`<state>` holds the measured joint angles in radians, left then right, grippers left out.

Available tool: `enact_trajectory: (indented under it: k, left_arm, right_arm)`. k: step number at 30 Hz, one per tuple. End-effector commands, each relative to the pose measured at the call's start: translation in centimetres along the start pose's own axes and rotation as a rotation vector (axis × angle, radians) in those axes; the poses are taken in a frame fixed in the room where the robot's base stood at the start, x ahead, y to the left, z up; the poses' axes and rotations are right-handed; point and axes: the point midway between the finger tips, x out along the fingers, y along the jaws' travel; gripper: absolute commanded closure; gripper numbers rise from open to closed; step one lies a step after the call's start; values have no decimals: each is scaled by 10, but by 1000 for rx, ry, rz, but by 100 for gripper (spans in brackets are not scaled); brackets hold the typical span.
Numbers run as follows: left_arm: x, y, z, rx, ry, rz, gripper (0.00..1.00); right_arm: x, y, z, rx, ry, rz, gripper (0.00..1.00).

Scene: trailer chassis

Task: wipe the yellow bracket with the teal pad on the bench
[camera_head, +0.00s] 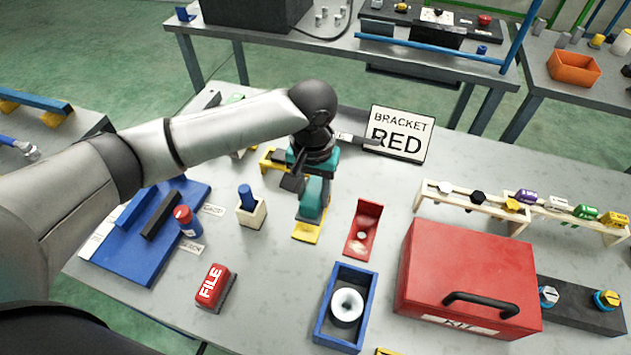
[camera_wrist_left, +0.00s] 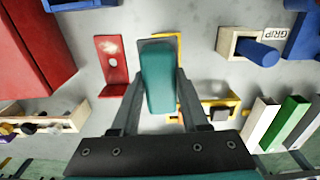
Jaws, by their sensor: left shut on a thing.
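My left gripper (camera_head: 311,180) is shut on the teal pad (camera_head: 312,200); the pad also shows between the fingers in the left wrist view (camera_wrist_left: 158,82). The yellow bracket (camera_head: 305,233) lies on the bench under the pad and is partly hidden by it. In the left wrist view only its edge (camera_wrist_left: 180,48) shows past the pad. I cannot tell whether pad and bracket touch. A red bracket (camera_head: 363,230) with a pale smudge stands just right of them, apart from the pad. My right gripper is not in view.
A sign (camera_head: 399,134) reading "BRACKET RED" stands behind. A blue peg in a wooden holder (camera_head: 251,214) stands left.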

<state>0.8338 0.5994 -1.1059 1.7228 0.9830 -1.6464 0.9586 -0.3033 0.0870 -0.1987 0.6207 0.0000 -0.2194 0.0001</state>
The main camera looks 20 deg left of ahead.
Motion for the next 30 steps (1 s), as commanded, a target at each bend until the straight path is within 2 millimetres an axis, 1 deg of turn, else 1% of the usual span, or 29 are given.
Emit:
enact_trajectory:
  k: [1,3,7,12,16,20,26,30]
  left_arm:
    - [-3,2,1,2,-7,1,100]
    - [3,3,2,9,-5,1,100]
    - [14,5,4,22,-2,1,100]
    - [22,5,6,34,2,1,100]
    - [28,5,7,36,3,1,100]
    - [34,5,6,37,4,1,100]
    - [51,5,7,38,5,0,100]
    - [66,5,7,38,4,0,100]
  right_arm:
    - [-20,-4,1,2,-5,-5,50]
    - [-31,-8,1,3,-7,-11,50]
    - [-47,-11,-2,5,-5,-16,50]
    - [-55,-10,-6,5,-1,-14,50]
    - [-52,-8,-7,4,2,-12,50]
    - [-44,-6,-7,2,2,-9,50]
    - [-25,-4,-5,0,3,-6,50]
    - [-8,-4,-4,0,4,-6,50]
